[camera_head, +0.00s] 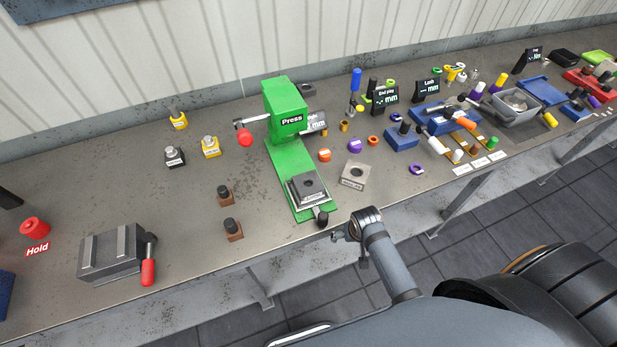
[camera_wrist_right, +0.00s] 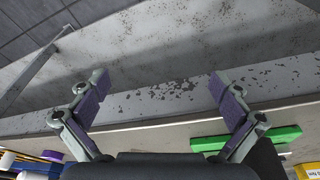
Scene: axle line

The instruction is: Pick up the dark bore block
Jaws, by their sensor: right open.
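A dark grey square block (camera_head: 309,187) with a round hole in its top sits on the front of the green press base. A lighter grey block (camera_head: 355,175) with a hole and a label stands on the bench just right of the press; I cannot read its label. My right gripper (camera_head: 354,240) is at the bench's front edge, to the right of and nearer than the dark block, apart from both blocks. In the right wrist view its two fingers (camera_wrist_right: 158,88) are spread with nothing between them. Neither block shows clearly there. My left gripper is not in view.
The green press (camera_head: 285,107) with a red-knobbed lever rises behind the dark block. A grey vise-like fixture (camera_head: 112,252) with a red handle stands at left. Small brown blocks (camera_head: 233,230) stand left of the press. Trays and many small parts crowd the right side.

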